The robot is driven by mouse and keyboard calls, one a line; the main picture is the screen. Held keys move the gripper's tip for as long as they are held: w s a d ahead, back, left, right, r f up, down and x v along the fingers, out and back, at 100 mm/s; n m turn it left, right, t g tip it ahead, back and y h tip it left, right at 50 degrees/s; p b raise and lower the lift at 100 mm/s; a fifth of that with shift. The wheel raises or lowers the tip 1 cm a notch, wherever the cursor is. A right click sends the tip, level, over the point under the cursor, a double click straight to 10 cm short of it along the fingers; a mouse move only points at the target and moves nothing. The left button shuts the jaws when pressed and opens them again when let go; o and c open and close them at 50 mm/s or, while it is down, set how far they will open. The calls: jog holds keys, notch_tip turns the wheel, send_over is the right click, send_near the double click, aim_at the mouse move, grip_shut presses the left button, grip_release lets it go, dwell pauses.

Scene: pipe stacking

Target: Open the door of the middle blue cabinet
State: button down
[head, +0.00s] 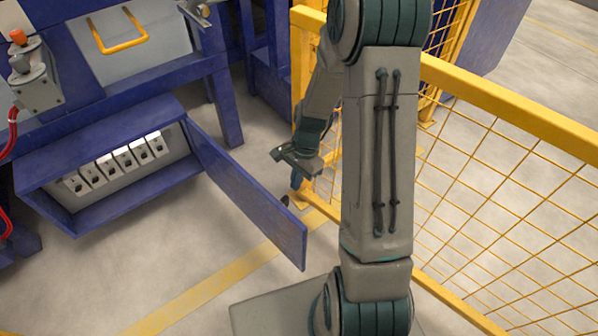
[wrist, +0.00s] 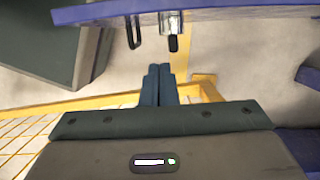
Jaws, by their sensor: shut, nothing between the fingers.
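The blue cabinet (head: 95,150) stands low at the left in the head view, its front open and a row of several grey-white switch units inside. Its blue door (head: 245,190) is swung wide out to the right. In the wrist view the door (wrist: 220,13) crosses the top edge, with a dark loop handle (wrist: 132,32) and a small metal fitting with a dark tip (wrist: 173,43) on it. My gripper (head: 297,183) is on the outer side of the door, close to its handle side. The wrist view shows its fingers (wrist: 158,70) together, empty and apart from the handle.
A yellow mesh fence (head: 510,180) runs along the right, close to my arm. A blue machine frame (head: 222,100) stands behind the cabinet. A yellow floor line (head: 205,290) crosses the clear concrete in front of the door. Red hoses (head: 12,130) hang at far left.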

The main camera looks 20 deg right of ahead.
jog(key=a, duration=0.1)
jog(key=s+a+f+b, duration=0.1)
jog(key=s+a, duration=0.1)
jog(key=a, duration=0.1)
jog(key=shift+f, duration=0.35)
jog(key=shift+a, duration=0.1)
